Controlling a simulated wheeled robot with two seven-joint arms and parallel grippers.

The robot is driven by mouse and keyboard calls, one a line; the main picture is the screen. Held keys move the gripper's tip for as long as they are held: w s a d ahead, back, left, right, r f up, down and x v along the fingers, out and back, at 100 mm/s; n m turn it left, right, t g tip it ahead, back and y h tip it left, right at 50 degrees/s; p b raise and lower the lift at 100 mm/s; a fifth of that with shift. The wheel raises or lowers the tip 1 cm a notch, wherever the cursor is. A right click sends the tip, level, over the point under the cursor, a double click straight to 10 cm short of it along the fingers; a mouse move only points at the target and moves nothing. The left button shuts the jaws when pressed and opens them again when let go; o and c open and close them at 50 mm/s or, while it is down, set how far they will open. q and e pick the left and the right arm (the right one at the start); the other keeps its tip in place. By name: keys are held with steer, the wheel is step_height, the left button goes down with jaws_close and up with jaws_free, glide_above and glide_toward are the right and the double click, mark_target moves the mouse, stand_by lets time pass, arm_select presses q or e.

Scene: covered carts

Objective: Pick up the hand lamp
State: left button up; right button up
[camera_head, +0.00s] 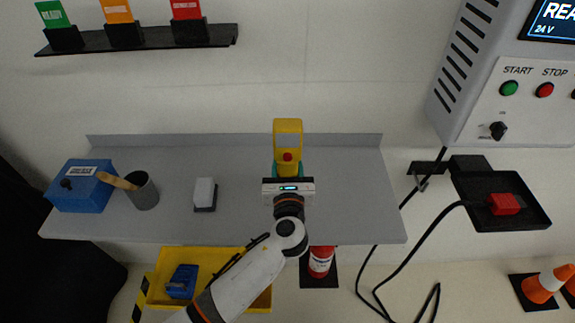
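The hand lamp appears to be the yellow object (288,128) with a grey panel and a red button, at the back right of the grey shelf. My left gripper (288,172) is at its near end. Its teal fingers lie on either side of the narrower yellow part, very close to it or touching. The gripper body hides the nearest part of the lamp. I cannot tell whether the fingers are shut on it or whether it is off the shelf. My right gripper is not in view.
On the grey shelf (345,205) are a blue box (82,190), a grey cup (145,192) with a wooden handle, and a white-and-black block (204,192). A yellow bin (215,262) and red extinguisher (320,262) are below. A control cabinet (470,105) and black cable (425,235) are at right.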

mark_target(288, 133)
arm_select(q)
steer(key=shift+r, duration=0.1)
step_height(288, 133, up, 10)
steer(key=shift+p, duration=0.35)
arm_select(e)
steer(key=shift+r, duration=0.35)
arm_select(q)
steer(key=shift+f+b, duration=2.65)
steer(key=shift+f, duration=2.45)
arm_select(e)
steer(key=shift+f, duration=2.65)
arm_select(q)
steer(key=shift+f, duration=0.1)
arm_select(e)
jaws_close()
arm_select(q)
steer(key=shift+f, duration=0.1)
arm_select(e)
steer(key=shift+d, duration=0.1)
